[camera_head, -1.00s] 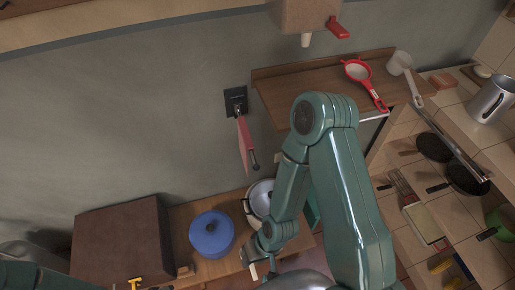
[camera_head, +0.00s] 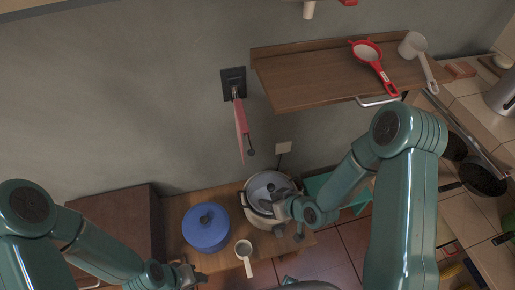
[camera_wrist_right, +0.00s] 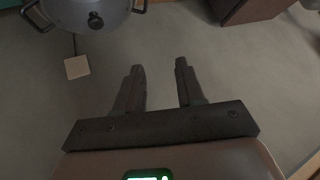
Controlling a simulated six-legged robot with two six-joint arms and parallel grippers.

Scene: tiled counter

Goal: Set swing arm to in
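A dark wall plate (camera_head: 234,84) bears a short rod with a pinkish-red panel (camera_head: 241,125) hanging from it, ending in a small dark knob (camera_head: 251,152); this looks like the swing arm, standing out from the grey wall. My right gripper (camera_head: 290,231) is low in the head view, in front of a lidded pot and well below the swing arm. The right wrist view shows its two fingers (camera_wrist_right: 160,78) apart with nothing between them. My left gripper (camera_head: 193,277) is at the bottom left; its fingers are too small to judge.
The lidded pot (camera_head: 257,214) and a blue pot (camera_head: 206,238) stand on a low wooden top, with a white cup-like pan (camera_head: 244,254) near its front. A brown box (camera_head: 115,222) is at left. A wooden shelf (camera_head: 315,79) juts out right of the swing arm.

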